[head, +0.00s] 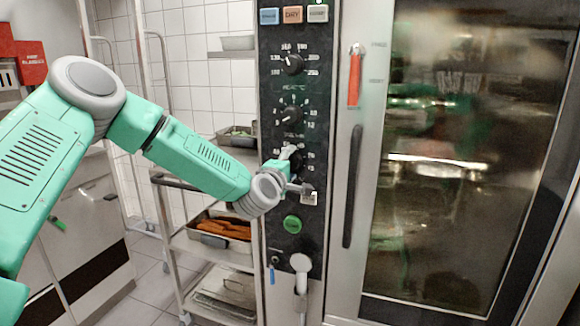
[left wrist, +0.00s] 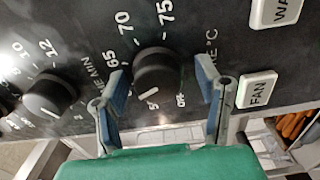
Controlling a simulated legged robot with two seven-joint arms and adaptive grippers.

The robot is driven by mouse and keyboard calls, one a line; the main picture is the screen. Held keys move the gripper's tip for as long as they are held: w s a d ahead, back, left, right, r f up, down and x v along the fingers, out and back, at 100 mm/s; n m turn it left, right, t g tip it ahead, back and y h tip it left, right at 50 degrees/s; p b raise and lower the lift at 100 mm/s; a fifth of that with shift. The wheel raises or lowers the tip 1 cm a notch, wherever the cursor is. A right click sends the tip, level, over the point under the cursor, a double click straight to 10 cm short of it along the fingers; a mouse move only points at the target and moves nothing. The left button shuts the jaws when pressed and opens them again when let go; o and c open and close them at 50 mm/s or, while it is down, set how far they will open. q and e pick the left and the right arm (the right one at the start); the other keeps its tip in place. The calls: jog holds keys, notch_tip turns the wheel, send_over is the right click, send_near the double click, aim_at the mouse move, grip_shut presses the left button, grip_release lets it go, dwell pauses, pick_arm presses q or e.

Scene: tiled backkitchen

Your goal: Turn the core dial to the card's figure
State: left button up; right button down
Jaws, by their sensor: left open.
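The core dial (left wrist: 156,72) is a black round knob on the dark panel, with 65, 70 and 75 readable around it. Its white pointer mark faces the lower edge in the left wrist view; the figure it meets is unclear. My left gripper (left wrist: 161,78) is open, one blue-grey finger on each side of the dial; whether they touch it I cannot tell. In the head view my left gripper (head: 291,172) partly covers the core dial (head: 299,154). No card with a readable figure can be made out. My right gripper is out of view.
The time dial (left wrist: 50,95) sits beside the core dial, and a white FAN button (left wrist: 257,90) on the other side. In the head view, a top dial (head: 292,64), a green button (head: 292,224) and the oven door handle (head: 353,187) are close. A tray rack (head: 215,253) stands left.

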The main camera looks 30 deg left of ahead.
pick_arm(q)
jog(key=v, duration=1.1)
jog(key=shift+s+d, duration=0.2)
jog(key=shift+s, duration=0.15)
jog(key=shift+f, duration=0.15)
jog(key=s+d+f+m+g+h, duration=0.2)
jog(key=s+d+f+m+g, duration=0.15)
jog(key=f, duration=0.45)
jog(key=s+d+f+m+g+h, duration=0.1)
jog(key=s+d+f+m+g, duration=0.1)
jog(key=s+d+f+m, duration=0.5)
jog(key=s+d+f+m+g+h, duration=0.2)
jog(key=f+g, duration=0.1)
jog(key=f, duration=0.7)
jog(key=s+f+m+g, duration=0.4)
jog(key=s+f, duration=0.2)
jog(key=s, duration=0.6)
jog(key=s+f+m+g+y, duration=0.1)
jog(key=s+f+m+g, duration=0.3)
jog(key=s, duration=0.9)
notch_tip(320, 180, down, 3)
jog(key=shift+a+r+m, duration=0.15)
jog(key=shift+m, duration=0.3)
jog(key=shift+w+g, duration=0.15)
jog(key=shift+g, duration=0.1)
